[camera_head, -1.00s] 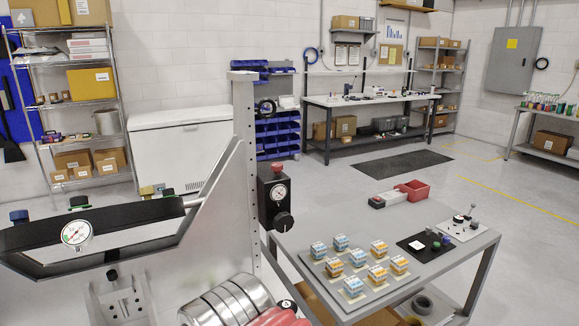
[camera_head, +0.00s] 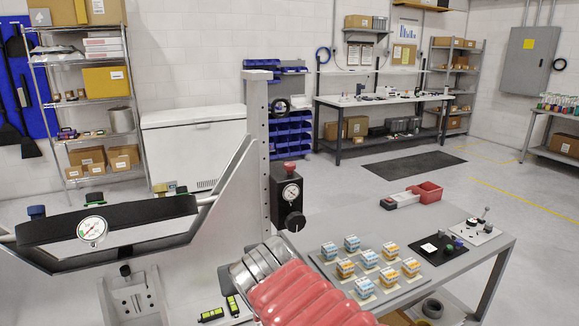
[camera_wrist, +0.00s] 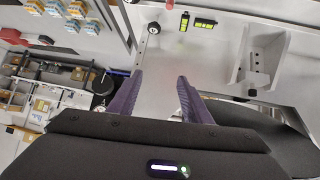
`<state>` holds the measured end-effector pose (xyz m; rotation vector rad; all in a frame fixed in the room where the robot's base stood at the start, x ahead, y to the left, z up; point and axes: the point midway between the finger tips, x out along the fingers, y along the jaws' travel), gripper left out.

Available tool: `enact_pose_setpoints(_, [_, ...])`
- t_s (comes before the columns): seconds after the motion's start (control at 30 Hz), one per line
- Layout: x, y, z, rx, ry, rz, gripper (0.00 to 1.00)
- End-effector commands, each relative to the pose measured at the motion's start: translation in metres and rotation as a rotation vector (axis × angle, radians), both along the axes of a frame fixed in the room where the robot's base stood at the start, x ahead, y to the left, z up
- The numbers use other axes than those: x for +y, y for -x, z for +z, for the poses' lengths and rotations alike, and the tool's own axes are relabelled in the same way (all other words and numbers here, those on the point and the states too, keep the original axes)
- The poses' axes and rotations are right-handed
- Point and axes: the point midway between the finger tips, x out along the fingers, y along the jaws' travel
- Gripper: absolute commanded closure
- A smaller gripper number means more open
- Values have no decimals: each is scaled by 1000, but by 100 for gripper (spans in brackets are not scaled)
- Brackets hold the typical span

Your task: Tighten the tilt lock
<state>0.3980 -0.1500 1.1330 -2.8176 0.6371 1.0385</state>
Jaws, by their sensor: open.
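The mirror fixture has a dark frame (camera_head: 110,222) with a round white gauge (camera_head: 92,230). A black box (camera_head: 287,195) on the upright post carries a dial, a red top knob (camera_head: 290,167) and a black front knob (camera_head: 295,221). A small black knob (camera_head: 125,270) sits above the grey bracket (camera_head: 135,300). I cannot tell which knob is the tilt lock. My gripper (camera_wrist: 160,76) is open and empty in the wrist view, its purple fingers over the pale base plate. A black knob (camera_wrist: 153,28) lies beyond the fingertips.
Two green level vials (camera_head: 211,315) lie on the base plate and show in the wrist view (camera_wrist: 203,24). Open floor lies behind.

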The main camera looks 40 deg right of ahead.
Motion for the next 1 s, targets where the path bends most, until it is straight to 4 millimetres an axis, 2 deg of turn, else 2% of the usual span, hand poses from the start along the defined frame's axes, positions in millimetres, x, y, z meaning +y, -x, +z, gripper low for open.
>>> enact_pose_setpoints(0.03, [-20,-8,5,-40,16,-34,55])
enact_pose_setpoints(0.2, [-76,-34,26,-193,55,-97,55])
enact_pose_setpoints(0.4, [-126,-53,41,-342,53,-98,55])
enact_pose_setpoints(0.47, [-138,-57,42,-378,39,-86,55])
enact_pose_setpoints(0.5, [-146,-60,54,-411,58,-63,55])
enact_pose_setpoints(0.7, [-181,-65,89,-529,106,51,55])
enact_pose_setpoints(0.87, [-202,-57,107,-598,124,157,55])
enact_pose_setpoints(1.0, [-216,-42,117,-645,120,253,55])
